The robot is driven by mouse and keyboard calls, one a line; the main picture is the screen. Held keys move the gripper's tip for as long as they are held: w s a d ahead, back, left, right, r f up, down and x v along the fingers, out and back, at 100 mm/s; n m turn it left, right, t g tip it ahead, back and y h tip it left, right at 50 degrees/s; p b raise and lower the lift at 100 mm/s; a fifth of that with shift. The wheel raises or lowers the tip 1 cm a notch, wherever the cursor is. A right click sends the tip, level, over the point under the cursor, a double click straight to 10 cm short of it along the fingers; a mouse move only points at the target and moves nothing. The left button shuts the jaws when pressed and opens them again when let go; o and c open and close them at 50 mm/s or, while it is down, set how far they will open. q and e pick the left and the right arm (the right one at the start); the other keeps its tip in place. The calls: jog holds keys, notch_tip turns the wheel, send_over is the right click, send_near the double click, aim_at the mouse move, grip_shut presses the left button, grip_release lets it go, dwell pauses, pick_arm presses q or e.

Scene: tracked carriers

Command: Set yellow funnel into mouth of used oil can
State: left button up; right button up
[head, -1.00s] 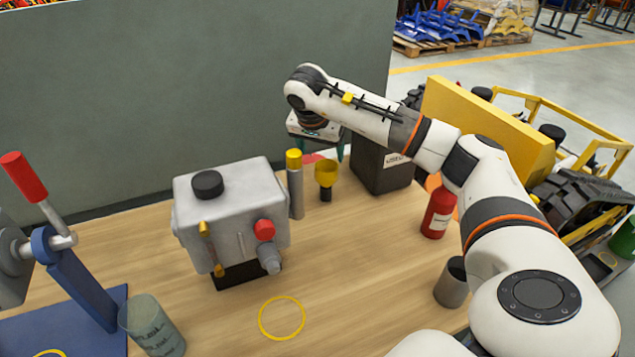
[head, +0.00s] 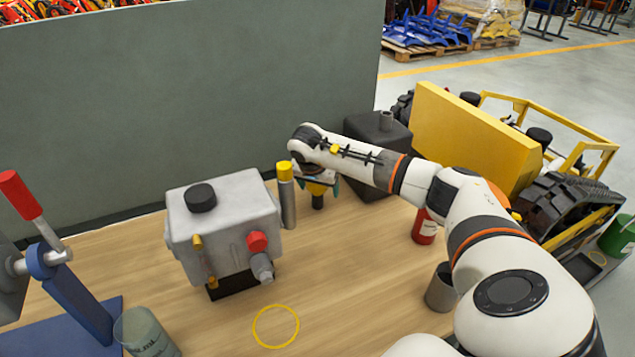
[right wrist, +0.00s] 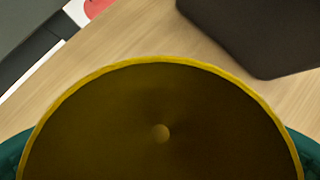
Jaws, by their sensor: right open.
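The yellow funnel (head: 317,190) stands upright on the bench, its dark lower part downward. In the right wrist view its wide bowl (right wrist: 160,100) fills the lower middle, with a small light hole at its centre. My right gripper (head: 319,184) is open and lowered over the funnel, with a teal finger on either side of the bowl. The used oil can (head: 369,130) is a dark box-shaped can with a short raised mouth (head: 386,121), right of the funnel and partly behind my arm. Its side also shows in the right wrist view (right wrist: 262,38). My left gripper is not in view.
A yellow-capped grey cylinder (head: 287,205) stands close left of the funnel. A grey pump-like unit (head: 225,230) is further left. A red bottle (head: 424,228) and a metal cup (head: 441,290) stand under my right arm. The bench front around a yellow ring (head: 276,327) is mostly clear.

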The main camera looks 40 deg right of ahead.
jog(key=shift+c, duration=0.4)
jog(key=c, duration=1)
jog(key=shift+r, duration=0.1)
